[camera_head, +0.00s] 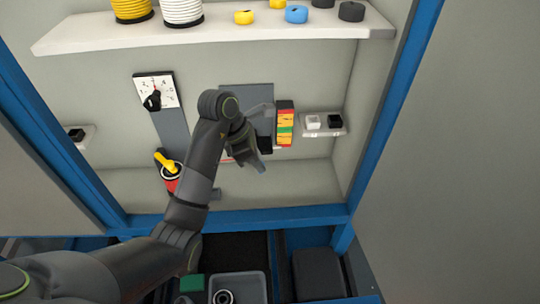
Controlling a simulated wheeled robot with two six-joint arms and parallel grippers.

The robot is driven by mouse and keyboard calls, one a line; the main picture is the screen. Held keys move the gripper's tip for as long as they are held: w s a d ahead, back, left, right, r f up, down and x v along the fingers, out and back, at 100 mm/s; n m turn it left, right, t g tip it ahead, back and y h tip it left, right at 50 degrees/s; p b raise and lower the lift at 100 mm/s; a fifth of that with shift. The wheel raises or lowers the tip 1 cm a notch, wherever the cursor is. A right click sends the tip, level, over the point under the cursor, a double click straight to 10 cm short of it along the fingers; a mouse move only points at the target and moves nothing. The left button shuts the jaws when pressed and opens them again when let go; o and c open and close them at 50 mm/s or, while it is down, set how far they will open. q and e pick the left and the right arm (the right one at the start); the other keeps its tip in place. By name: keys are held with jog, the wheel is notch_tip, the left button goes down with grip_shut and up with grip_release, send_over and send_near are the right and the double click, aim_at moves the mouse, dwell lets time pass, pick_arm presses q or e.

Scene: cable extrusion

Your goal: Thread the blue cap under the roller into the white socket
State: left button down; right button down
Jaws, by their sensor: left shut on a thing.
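My left gripper (254,155) is in front of the dark grey panel in the middle of the back wall, just left of the red, yellow and green block. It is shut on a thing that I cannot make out. A blue cap (297,14) sits on the upper white shelf. A white socket-like block (312,122) sits on a small ledge at the right, apart from the gripper, with a black block (334,121) beside it. I cannot pick out the roller for certain; my arm hides part of the panel. My right gripper is not in view.
The upper shelf (225,32) holds yellow and white spools and yellow and black caps. The striped block (285,125) stands close to the gripper. Blue frame posts (398,85) bound the bay.

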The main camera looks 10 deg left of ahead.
pick_arm(q)
jog(key=a+f+b, duration=0.1)
jog(key=a+f, duration=0.1)
jog(key=a, duration=0.2)
jog(key=s+a+f+b, duration=0.1)
jog(key=a+f+b, duration=0.1)
jog(key=a, duration=0.3)
jog(key=s+a+f+b, duration=0.1)
jog(key=a+f+b, duration=0.1)
jog(key=a, duration=0.2)
jog(key=shift+s+a+f, duration=0.25)
jog(key=f+b, duration=0.3)
jog(key=shift+a, duration=0.2)
jog(key=shift+f+b, duration=0.6)
jog(key=shift+b, duration=0.35)
jog(key=shift+w+f+b, duration=0.1)
jog(key=shift+f+b, duration=0.15)
jog(key=shift+b, duration=0.35)
jog(key=c, duration=1.3)
grip_release()
jog(key=shift+o, duration=0.2)
